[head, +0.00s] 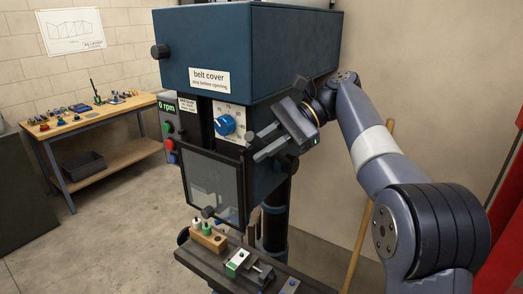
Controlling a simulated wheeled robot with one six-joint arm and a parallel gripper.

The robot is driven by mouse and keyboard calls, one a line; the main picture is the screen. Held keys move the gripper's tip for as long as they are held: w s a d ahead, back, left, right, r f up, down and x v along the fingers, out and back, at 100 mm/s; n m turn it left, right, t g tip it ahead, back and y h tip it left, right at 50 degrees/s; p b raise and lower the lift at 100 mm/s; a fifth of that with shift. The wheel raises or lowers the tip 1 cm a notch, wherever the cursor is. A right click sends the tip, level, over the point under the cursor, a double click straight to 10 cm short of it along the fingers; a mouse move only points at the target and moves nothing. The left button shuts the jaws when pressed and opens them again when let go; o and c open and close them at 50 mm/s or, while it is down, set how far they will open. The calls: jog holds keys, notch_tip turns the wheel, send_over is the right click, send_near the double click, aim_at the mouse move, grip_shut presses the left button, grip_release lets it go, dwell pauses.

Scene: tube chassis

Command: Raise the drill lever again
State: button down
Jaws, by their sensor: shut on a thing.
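The drill press stands in the middle of the head view, with a dark blue belt cover (270,50) on top. My gripper (259,146) is at the right side of the drill head, beside the speed dial, fingers pointing left. It is shut on the drill lever, of which only a dark end (250,136) seems to show at the fingertips. The rest of the lever is hidden by the gripper or the drill head, so its angle cannot be told.
A clear guard (212,187) hangs below the blue speed dial (225,124); the display reads 0 rpm. The drill table (215,266) holds a wooden block with bits (208,238) and a vise (238,262). A workbench (100,115) stands back left. A wooden pole (359,240) leans behind my arm.

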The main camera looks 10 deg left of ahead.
jog(key=c, duration=1.5)
grip_release()
jog(key=shift+o, duration=1)
jog(key=shift+r, duration=0.1)
